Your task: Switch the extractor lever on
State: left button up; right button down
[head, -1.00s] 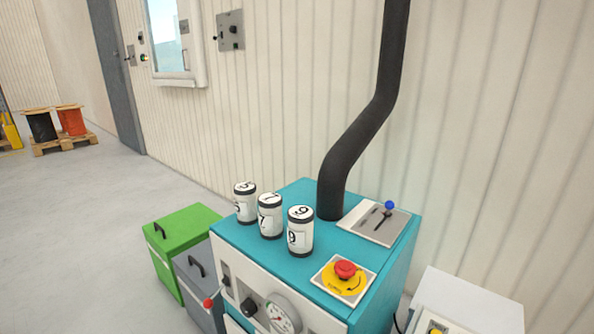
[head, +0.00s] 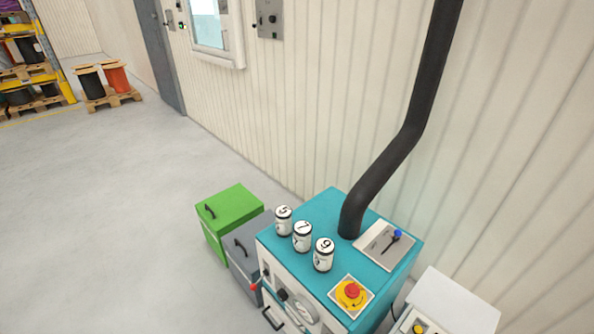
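The extractor is a teal-topped cabinet (head: 381,283) with a black duct (head: 386,165) rising from its top. A lever with a blue knob (head: 397,234) sits on a grey slotted plate (head: 375,241) at the back right of the top. A second lever with a red knob (head: 254,287) sticks out at the front left. No label shows which lever is the extractor's. Neither gripper is in view.
A red emergency button (head: 352,291) on a yellow base and several numbered canisters (head: 302,236) stand on the cabinet top. Green (head: 231,214) and grey (head: 246,245) bins stand to its left, a white box (head: 455,300) to its right.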

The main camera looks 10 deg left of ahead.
aim_at(254, 287)
jog(key=j+u, duration=0.2)
jog(key=j, duration=0.45)
jog(key=i+j+u, duration=0.15)
jog(key=j, duration=0.45)
